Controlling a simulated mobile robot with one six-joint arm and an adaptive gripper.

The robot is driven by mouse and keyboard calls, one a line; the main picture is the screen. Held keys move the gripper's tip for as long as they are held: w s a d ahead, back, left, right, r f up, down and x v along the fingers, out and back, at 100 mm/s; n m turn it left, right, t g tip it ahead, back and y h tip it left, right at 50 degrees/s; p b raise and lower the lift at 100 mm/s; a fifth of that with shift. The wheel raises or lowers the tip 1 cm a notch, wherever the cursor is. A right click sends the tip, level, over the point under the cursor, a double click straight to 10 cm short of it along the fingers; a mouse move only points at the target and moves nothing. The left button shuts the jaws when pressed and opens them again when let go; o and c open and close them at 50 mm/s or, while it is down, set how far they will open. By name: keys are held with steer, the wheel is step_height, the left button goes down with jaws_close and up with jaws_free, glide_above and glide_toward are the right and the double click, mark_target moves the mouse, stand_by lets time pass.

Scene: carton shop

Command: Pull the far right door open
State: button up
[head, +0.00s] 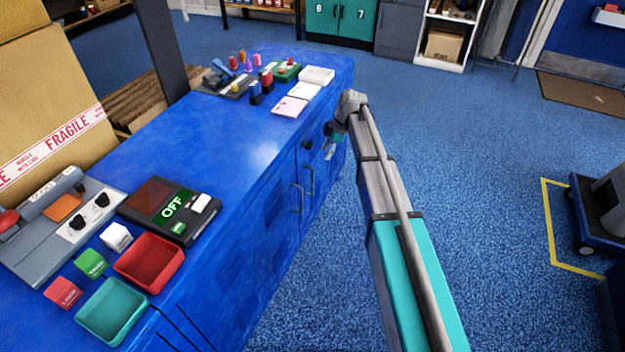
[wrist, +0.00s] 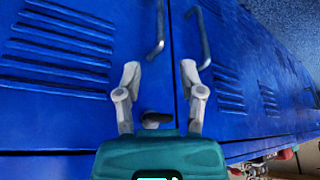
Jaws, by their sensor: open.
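In the head view the far right door (head: 318,180) is the far end of the blue cabinet front, partly behind my gripper (head: 332,142). Two bar handles, the nearer (head: 296,198) and the farther (head: 309,180), stand close together at the door seam. In the wrist view a left handle (wrist: 157,30) and a right handle (wrist: 200,36) flank the seam. My gripper (wrist: 160,75) is open, its fingers spread across the seam with no handle between the tips. The handles lie beyond the fingertips. I cannot tell if a finger touches the door.
The cabinet top (head: 240,150) carries a red tray (head: 150,262), a green tray (head: 112,312), an OFF device (head: 170,205) and small items at its far end. Blue floor (head: 480,160) right of the cabinet is clear. A cart (head: 598,215) stands at the right edge.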

steer(key=b, duration=1.1)
glide_above(312, 193)
steer(key=shift+w+f, duration=0.15)
steer(key=shift+f, duration=2.8)
steer(key=shift+w+f, duration=0.15)
steer(key=shift+f, duration=2.8)
steer(key=shift+c, duration=0.2)
jaws_close()
